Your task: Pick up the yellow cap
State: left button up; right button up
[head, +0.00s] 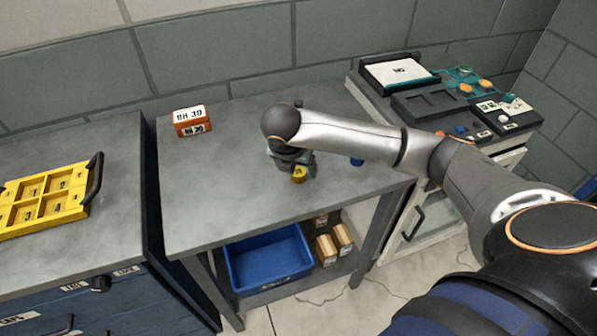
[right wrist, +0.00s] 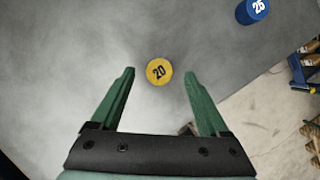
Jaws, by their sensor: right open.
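The yellow cap (head: 299,174) stands on the grey table, near its front edge in the head view. In the right wrist view the yellow cap (right wrist: 159,71) shows its round top marked 20, just beyond and between the fingertips. My right gripper (right wrist: 158,78) is open and empty, with green fingers apart on either side of the cap. In the head view my right gripper (head: 296,166) is over the cap and partly hidden by my wrist. I cannot tell its exact height above the table. My left gripper is not in view.
A blue cap (right wrist: 252,11) marked 25 stands to the right; it shows partly behind my arm (head: 357,161). An orange and white block (head: 192,121) stands at the back left. A blue bin (head: 268,262) is below the table.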

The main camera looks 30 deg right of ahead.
jog(key=shift+x, duration=0.85)
jog(key=shift+c, duration=0.3)
grip_shut()
